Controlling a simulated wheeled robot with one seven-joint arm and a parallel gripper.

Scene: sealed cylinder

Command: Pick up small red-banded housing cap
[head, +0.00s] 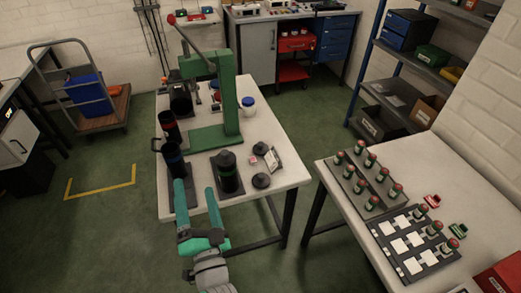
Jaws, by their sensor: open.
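My teal gripper (195,187) is open and empty at the front of the white workbench (291,177), its two fingers spread wide and pointing away from me.
A green press (224,95) stands in the middle of the workbench, with a blue-and-white jar (248,105) beside it. A small pale card or device (272,160) lies near the caps. The right table (437,170) holds several red-topped bottles on trays. The workbench's right front corner is clear.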

